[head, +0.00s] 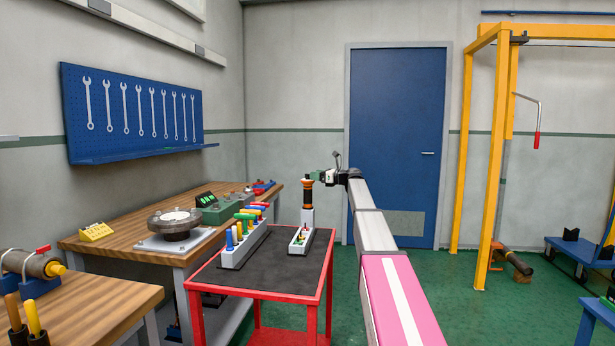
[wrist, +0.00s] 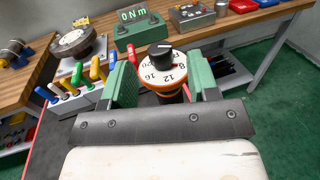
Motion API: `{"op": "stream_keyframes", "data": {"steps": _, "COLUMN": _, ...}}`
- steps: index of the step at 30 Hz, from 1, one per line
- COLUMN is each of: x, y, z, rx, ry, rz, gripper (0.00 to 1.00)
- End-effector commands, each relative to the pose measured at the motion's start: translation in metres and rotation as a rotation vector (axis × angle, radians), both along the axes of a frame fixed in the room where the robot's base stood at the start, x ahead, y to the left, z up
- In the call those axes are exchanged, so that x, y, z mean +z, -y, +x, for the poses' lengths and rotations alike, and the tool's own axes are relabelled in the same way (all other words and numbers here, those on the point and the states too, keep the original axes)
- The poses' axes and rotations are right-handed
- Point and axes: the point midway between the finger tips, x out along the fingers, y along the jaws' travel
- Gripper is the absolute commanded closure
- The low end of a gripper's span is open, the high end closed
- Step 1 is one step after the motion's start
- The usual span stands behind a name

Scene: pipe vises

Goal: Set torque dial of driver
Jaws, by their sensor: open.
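The driver (head: 307,193) stands upright in a small grey stand (head: 301,239) on the red cart, black with an orange collar. In the wrist view its torque dial (wrist: 158,78) is a white face with dark numbers, 8, 12 and 16 among them. A black knob (wrist: 159,53) sits on top, and a small red mark shows on the dial face. My gripper (wrist: 161,82) is open, with one green finger pad on each side of the dial. Gaps show between the pads and the dial. In the head view my gripper (head: 320,176) is at the driver's top.
A rack of coloured T-handles (head: 244,244) stands left of the driver on the cart's dark mat (head: 285,270). The wooden workbench (head: 140,247) behind holds a round flange (head: 175,220) and a green display box (head: 215,208) reading 0 Nm.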

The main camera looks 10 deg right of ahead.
Motion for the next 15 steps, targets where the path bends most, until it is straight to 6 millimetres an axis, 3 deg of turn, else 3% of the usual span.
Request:
{"op": "stream_keyframes", "data": {"steps": 7, "x": 0.0, "y": -0.033, "z": 0.022, "rx": 0.001, "ry": 0.0, "rz": 0.0, "gripper": 0.46}}
{"op": "stream_keyframes", "data": {"steps": 15, "x": 0.0, "y": -0.04, "z": 0.026, "rx": 0.0, "ry": 0.0, "rz": 0.0, "gripper": 0.46}}
